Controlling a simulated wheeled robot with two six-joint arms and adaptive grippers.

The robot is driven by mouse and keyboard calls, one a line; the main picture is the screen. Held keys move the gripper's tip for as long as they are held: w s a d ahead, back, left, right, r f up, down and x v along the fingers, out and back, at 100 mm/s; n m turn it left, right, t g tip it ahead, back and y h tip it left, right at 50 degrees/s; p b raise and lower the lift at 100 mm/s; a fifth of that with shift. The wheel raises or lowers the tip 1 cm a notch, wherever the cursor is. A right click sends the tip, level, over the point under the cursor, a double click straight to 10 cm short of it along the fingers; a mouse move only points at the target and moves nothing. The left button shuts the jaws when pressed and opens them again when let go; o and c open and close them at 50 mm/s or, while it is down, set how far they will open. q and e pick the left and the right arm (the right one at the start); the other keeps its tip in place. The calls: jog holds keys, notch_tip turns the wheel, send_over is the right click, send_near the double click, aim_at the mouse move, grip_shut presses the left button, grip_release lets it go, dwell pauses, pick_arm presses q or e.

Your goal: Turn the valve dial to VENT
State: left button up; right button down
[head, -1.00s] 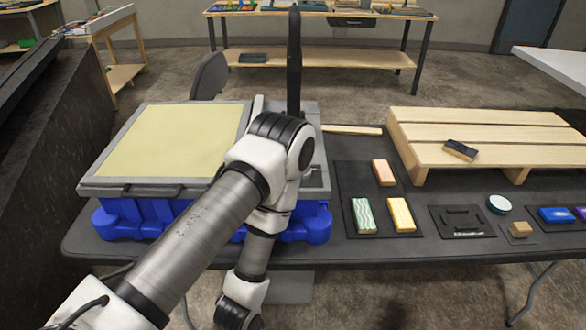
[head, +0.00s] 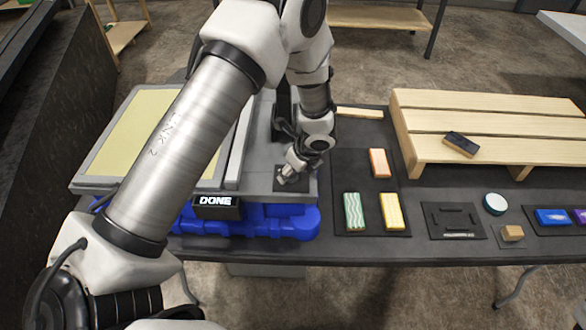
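The console is a grey case with a cream panel (head: 135,135) on a blue base (head: 285,222), at the left of the dark table. A black DONE sign (head: 217,202) is on its front edge. My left gripper (head: 287,177) points down at a small dark square plate (head: 291,186) at the console's front right corner. I cannot tell whether its fingers are open, shut or touching something there. I cannot make out the valve dial or a VENT mark; the gripper and arm cover part of the console. My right gripper is not in view.
Right of the console, a dark mat (head: 348,165) bears orange (head: 379,162), green-striped (head: 354,211) and yellow (head: 395,211) blocks. A wooden pallet (head: 490,130) stands at the back right, with a dark block (head: 460,144) on it. My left arm crosses the console's front.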

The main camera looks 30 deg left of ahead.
pick_arm(q)
jog(key=shift+w+a+f, duration=0.2)
jog(key=shift+w+f, duration=0.15)
jog(key=shift+f, duration=0.1)
jog(key=shift+w+a+f, duration=0.15)
jog(key=shift+w+f, duration=0.15)
jog(key=shift+f, duration=0.15)
jog(key=shift+s+r, duration=0.2)
jog(key=shift+s, duration=0.1)
jog(key=shift+c, duration=0.3)
jog(key=shift+s+r, duration=0.15)
jog(key=shift+s, duration=0.05)
jog(key=c, duration=0.5)
jog(key=shift+d, duration=0.1)
jog(key=c, duration=0.6)
jog(key=shift+w, duration=0.1)
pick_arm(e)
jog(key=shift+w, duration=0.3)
